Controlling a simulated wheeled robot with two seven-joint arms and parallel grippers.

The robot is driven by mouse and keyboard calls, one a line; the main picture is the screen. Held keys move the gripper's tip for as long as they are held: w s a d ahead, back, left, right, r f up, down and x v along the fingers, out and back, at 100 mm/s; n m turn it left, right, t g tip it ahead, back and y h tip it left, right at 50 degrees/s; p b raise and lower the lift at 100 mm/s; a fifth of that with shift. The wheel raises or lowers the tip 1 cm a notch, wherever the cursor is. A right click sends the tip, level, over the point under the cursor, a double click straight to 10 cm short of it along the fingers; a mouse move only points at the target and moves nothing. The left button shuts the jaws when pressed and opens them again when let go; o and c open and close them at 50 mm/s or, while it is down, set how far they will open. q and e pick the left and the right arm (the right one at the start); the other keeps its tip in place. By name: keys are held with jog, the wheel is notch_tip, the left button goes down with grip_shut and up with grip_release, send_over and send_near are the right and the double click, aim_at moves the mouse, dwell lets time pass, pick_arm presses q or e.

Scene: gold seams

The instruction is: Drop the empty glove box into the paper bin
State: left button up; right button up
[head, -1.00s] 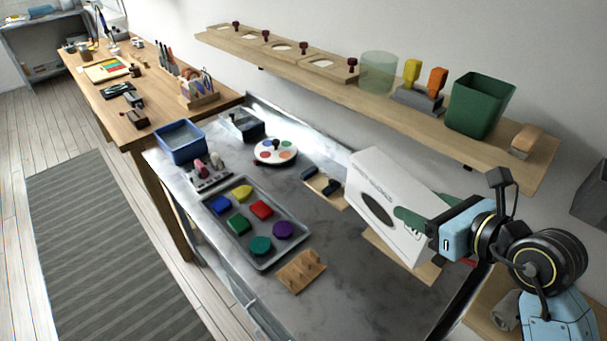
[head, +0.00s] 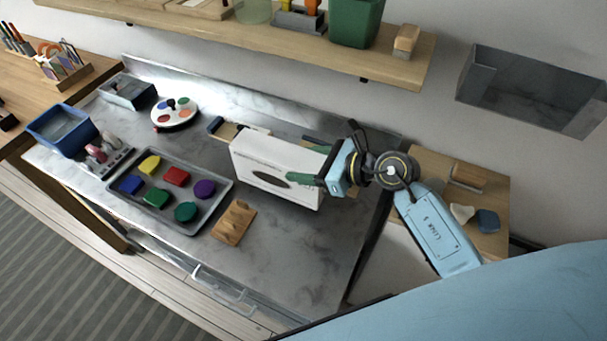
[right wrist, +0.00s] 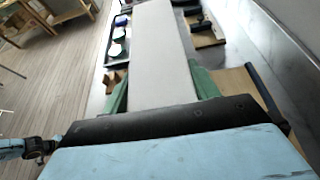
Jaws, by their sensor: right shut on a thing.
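The white glove box (head: 262,160), with a dark oval opening in its side, is held over the grey worktop, and it also shows in the right wrist view (right wrist: 160,50). My right gripper (head: 308,162) is shut on the box's right end, with one green finger on each side. Both fingers show in the right wrist view (right wrist: 160,88). I cannot tell how far the box's underside is from the worktop. A grey open bin (head: 530,95) hangs on the wall at the upper right; no label shows that it is the paper bin. My left gripper is not in view.
A tray of coloured shapes (head: 215,207), a wooden block (head: 233,223) and a round palette (head: 174,120) lie left of the box. A shelf (head: 385,68) with a green container (head: 354,22) runs above. A wooden side surface (head: 488,182) holds small items.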

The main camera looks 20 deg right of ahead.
jog(key=shift+f+b, duration=0.35)
jog(key=shift+f, duration=1.55)
jog(key=shift+f, duration=0.15)
jog(key=o, duration=1.2)
